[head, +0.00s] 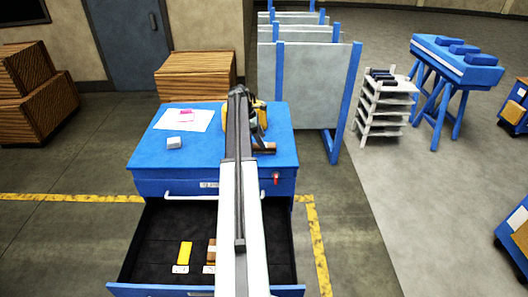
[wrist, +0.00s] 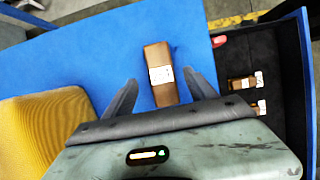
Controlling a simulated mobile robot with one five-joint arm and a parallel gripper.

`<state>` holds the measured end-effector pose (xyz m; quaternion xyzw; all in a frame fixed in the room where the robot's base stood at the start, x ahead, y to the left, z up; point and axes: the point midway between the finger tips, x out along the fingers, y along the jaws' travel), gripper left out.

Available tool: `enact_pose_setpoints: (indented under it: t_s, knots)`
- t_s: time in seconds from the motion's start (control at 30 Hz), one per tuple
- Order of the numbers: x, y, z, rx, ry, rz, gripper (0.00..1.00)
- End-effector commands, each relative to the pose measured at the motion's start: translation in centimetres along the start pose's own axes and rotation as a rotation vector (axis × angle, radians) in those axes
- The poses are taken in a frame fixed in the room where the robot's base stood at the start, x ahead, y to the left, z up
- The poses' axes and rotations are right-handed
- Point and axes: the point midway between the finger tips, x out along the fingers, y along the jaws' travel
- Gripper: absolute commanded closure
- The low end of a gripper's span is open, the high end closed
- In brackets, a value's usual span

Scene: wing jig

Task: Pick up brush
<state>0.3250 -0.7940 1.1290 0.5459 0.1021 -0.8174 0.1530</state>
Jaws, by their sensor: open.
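A brown wooden block with a white label, which looks like the brush (wrist: 158,61), lies on the blue cabinet top (wrist: 100,50). In the wrist view it shows between and beyond the two fingertips of my gripper (wrist: 160,80). The gripper is open, with nothing seen held between the fingers. I cannot tell how high the fingers are above the block. In the head view a brown end of the brush (head: 266,148) shows right of my arm, which hides part of the top. Any bristles are not visible.
A yellow thing (wrist: 40,125) stands close left of my gripper. The drawer (head: 150,240) is open, holding a yellow piece (head: 184,253) and a brown piece (head: 211,250) with labels.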

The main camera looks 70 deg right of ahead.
Motion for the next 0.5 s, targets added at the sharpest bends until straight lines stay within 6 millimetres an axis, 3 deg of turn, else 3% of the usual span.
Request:
enact_pose_setpoints:
  t_s: [0.03, 0.2, 0.5]
  knots:
    - [1.4, -0.1, -0.3, 0.001, 0.0, 0.0, 0.35]
    - [4.4, -0.3, -0.5, 0.0, 0.0, 0.0, 0.35]
    - [4.4, -0.3, -0.2, -0.001, 0.0, 0.001, 0.35]
